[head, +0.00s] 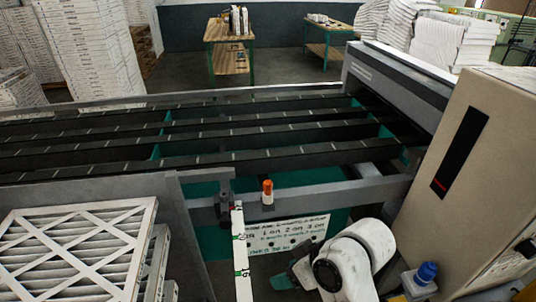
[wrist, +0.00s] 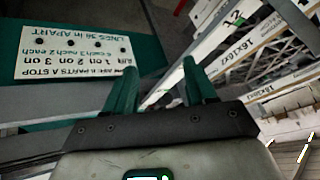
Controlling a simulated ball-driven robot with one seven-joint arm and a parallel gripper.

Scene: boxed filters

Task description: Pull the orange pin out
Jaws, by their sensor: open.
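The orange pin (head: 268,187) stands upright with a white lower part on the grey rail at the front of the conveyor, in the head view. My gripper (head: 281,281) is low in front of the rail, below and slightly right of the pin, and apart from it. In the wrist view my gripper (wrist: 158,82) shows two teal fingers spread apart with nothing between them. The pin does not show in the wrist view.
A white sign (head: 290,233) hangs below the rail and also shows upside down in the wrist view (wrist: 75,60). A white labelled strip (head: 240,255) stands left of my gripper. Boxed filters (head: 75,250) lie at left. A beige cabinet (head: 470,170) and blue knob (head: 427,271) stand at right.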

